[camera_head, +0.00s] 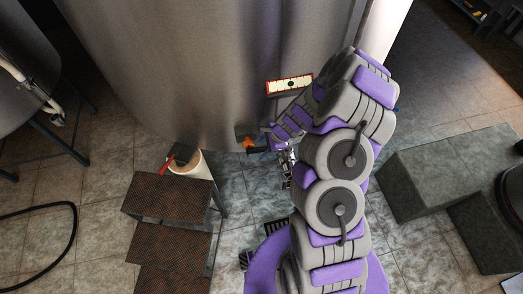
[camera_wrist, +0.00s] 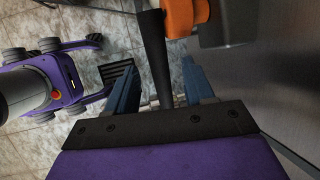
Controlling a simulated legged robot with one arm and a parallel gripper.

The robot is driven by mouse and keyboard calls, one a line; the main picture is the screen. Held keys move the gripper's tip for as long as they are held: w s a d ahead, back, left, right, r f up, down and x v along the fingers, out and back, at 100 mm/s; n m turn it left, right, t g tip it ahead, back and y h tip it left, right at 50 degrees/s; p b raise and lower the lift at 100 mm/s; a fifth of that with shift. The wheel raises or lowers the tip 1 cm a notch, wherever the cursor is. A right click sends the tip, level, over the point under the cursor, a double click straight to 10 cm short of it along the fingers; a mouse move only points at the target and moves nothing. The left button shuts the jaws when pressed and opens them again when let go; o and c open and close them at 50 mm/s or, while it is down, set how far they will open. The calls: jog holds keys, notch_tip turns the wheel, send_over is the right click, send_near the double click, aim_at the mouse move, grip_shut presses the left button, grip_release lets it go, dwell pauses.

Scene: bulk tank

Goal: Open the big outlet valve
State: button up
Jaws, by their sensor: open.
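The big metal tank (camera_head: 190,60) fills the upper middle of the head view. Low on its front is the outlet valve with an orange part (camera_head: 248,143), which is also at the top of the wrist view (camera_wrist: 185,14). A long black lever (camera_wrist: 155,50) runs down from beside the orange part in the wrist view. My gripper (camera_wrist: 159,70) is open, with one blue finger on each side of the black lever. I cannot tell whether either finger touches it. In the head view my arm partly hides the valve area, and the lever is hard to make out.
Brown metal steps (camera_head: 170,198) stand at the lower left, with a white bucket (camera_head: 192,165) behind them. A grey block (camera_head: 440,165) lies at the right. A black hose (camera_head: 45,208) is on the tiled floor at left. A label plate (camera_head: 289,85) is on the tank.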

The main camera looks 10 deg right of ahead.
aim_at(260, 149)
jog(key=a+f, duration=0.2)
jog(key=shift+w+a+f, duration=0.15)
jog(key=shift+w+a, duration=0.1)
jog(key=shift+a, duration=0.3)
jog(key=shift+d, duration=0.45)
jog(key=shift+c, duration=0.9)
grip_shut()
